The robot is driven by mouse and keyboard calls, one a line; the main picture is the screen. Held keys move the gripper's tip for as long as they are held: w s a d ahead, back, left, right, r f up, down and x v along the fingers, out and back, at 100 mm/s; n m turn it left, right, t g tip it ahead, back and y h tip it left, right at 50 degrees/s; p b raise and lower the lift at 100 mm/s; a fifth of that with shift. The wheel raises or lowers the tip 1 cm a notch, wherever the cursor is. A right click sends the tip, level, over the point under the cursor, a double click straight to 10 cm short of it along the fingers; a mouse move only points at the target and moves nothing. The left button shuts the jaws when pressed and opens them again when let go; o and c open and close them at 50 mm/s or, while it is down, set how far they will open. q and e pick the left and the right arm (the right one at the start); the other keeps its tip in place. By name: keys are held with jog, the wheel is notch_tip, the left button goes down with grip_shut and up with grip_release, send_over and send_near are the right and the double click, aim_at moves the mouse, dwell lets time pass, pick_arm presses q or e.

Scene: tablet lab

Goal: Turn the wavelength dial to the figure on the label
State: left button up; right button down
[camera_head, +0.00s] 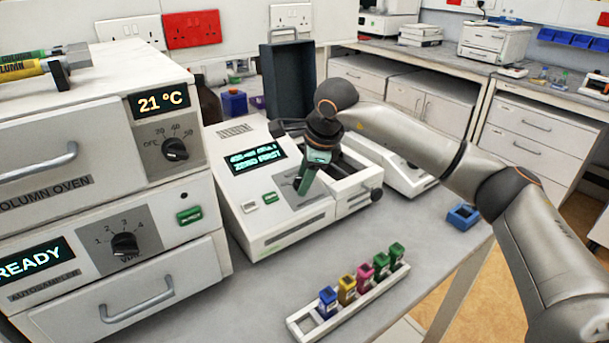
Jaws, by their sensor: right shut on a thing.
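The white instrument (275,225) stands on the bench with its lid (290,75) raised. Its screen (252,159) shows a blurred upper line above "ZERO FIRST". My right gripper (307,184) comes down from above onto the grey control panel (286,189). It is shut on what appears to be the wavelength dial, which the fingers almost wholly hide. The dial's setting cannot be read. No label with a readable figure shows. My left gripper is not in view.
A white rack (302,329) with blue, yellow, pink and green-topped vials stands in front. A small blue tray (463,216) lies at the bench's right edge. The column oven (80,140) and autosampler (75,262) crowd the left. Bare bench lies between instrument and rack.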

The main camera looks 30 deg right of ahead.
jog(key=shift+r+n, duration=0.1)
jog(key=shift+n, duration=0.3)
jog(key=shift+c, duration=1.9)
grip_release()
jog(key=v, duration=1.2)
jog(key=shift+r, duration=0.25)
jog(key=shift+s, duration=0.1)
